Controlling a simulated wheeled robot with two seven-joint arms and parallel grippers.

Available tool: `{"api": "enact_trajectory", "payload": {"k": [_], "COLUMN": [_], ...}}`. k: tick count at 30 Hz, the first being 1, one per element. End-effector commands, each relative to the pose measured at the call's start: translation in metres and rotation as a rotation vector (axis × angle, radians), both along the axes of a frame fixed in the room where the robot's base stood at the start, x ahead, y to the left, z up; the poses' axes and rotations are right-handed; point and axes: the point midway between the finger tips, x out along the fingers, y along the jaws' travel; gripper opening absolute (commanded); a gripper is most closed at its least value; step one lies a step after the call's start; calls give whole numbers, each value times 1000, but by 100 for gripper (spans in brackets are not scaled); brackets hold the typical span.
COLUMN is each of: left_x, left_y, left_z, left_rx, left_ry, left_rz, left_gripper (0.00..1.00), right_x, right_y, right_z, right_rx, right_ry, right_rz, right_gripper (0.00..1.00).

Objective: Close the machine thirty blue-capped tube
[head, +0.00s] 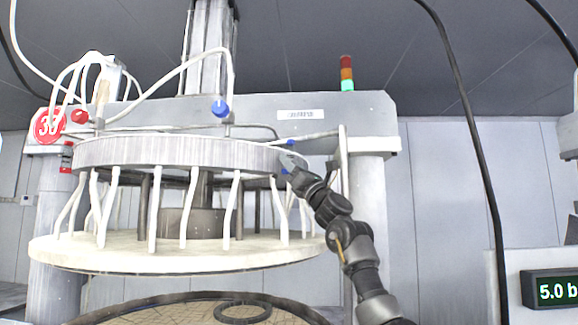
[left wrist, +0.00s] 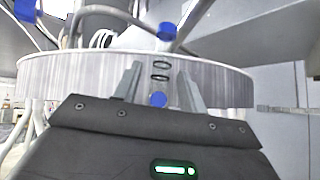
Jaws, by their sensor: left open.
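One blue cap (head: 220,107) sits on a white hose above the ring. Two more blue parts show at the ring's right side, an upper one (head: 291,142) and a lower one by my left gripper (head: 288,162). In the left wrist view, a blue cap (left wrist: 158,99) with dark rings above it lies between the spread fingers of that gripper (left wrist: 160,86). Whether the fingers touch it cannot be told. My right gripper is out of view.
A red cap (head: 80,116) sits left on the machine. White tubes (head: 155,215) hang from the ring to a pale disc (head: 180,252). A grey post (head: 343,150) stands right beside my gripper. A black cable (head: 470,125) hangs further right.

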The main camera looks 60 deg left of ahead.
Motion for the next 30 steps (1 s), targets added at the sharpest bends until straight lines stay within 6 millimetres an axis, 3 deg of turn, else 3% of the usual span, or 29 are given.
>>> {"api": "enact_trajectory", "payload": {"k": [1,9,20,22,26,30], "left_x": [2,10,11,11,-1,-24], "left_y": [-6,-31,-36,-36,-41,-54], "left_z": [-13,-37,-40,-39,-16,37], "left_rx": [0,0,-1,-2,-1,-50], "left_ry": [0,-2,-1,-3,-42,-185], "left_rz": [-1,2,3,2,-11,-107], "left_gripper": [41,41,41,34,17,0], "right_x": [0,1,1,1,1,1], "right_y": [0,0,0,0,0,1], "right_z": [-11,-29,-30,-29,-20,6], "right_rx": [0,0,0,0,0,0], "right_ry": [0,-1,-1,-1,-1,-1], "right_rz": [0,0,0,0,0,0], "right_gripper": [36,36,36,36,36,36]}}
